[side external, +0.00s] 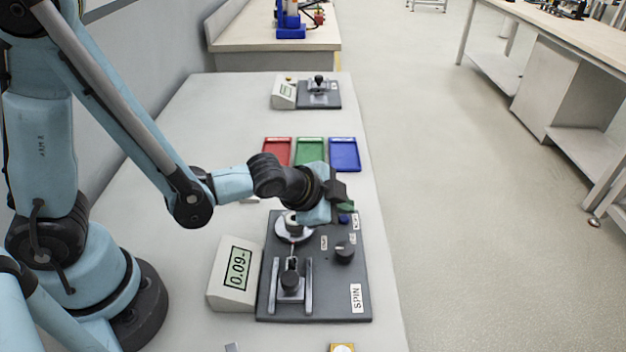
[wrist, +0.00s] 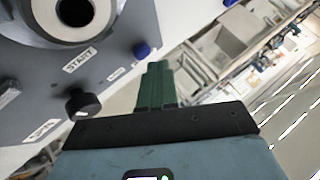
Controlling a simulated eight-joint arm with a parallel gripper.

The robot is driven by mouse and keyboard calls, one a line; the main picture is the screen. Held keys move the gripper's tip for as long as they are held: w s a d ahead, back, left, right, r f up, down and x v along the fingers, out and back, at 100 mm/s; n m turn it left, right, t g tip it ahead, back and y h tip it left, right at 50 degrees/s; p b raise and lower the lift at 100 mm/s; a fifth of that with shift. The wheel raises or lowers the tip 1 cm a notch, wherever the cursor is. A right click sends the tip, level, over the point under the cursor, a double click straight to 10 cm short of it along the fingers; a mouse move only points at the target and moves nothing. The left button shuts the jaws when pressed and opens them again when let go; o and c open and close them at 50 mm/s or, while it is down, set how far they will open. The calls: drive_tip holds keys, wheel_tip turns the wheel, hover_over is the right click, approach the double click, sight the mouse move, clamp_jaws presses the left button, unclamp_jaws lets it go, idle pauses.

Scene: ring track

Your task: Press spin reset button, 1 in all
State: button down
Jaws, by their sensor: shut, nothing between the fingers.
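The dark grey spin panel (side external: 325,302) lies on the white table, with a label reading SPIN. A small blue button (side external: 344,219) sits near its far right corner; the blue button also shows in the wrist view (wrist: 142,50), just beyond and left of my fingertips. My gripper (side external: 345,207) is shut and empty, its green fingers above the panel's far right corner. In the wrist view my gripper (wrist: 157,68) shows the fingers together, apart from the button in the picture. The height of the tips above the button is hard to tell. The label beside the button is too small to read.
A black knob (side external: 344,252), a round silver hub (side external: 294,228) and a black-topped slider (side external: 291,282) stand on the panel. A display (side external: 237,268) reads about 0.09. Red (side external: 277,150), green (side external: 309,152) and blue (side external: 344,154) trays lie behind. Another panel (side external: 319,100) stands farther back.

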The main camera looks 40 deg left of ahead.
drive_tip(key=shift+r, duration=0.3)
drive_tip(key=shift+r, duration=2.4)
drive_tip(key=s+a+r+n+g+y, duration=0.1)
drive_tip(key=s+a+r+n+g, duration=0.1)
drive_tip(key=s+a+r+n, duration=0.3)
drive_tip(key=s+a+n, duration=0.4)
drive_tip(key=a+n, duration=0.1)
drive_tip(key=a, duration=0.2)
drive_tip(key=shift+s+a+n, duration=0.25)
drive_tip(key=shift+s+n, duration=0.1)
drive_tip(key=shift+n, duration=0.05)
wheel_tip(320, 180, up, 2)
drive_tip(key=r+m+g+h, duration=0.1)
drive_tip(key=m+g+h, duration=0.1)
drive_tip(key=m+g, duration=0.5)
hover_over(341, 220)
drive_tip(key=s+a, duration=0.2)
drive_tip(key=shift+w+a+f+m+t, duration=0.1)
drive_tip(key=shift+f+m+t, duration=0.05)
drive_tip(key=shift+m+t, duration=0.4)
drive_tip(key=shift+w+a+f+m+t, duration=0.1)
drive_tip(key=shift+m+t, duration=0.35)
drive_tip(key=shift+t, duration=0.1)
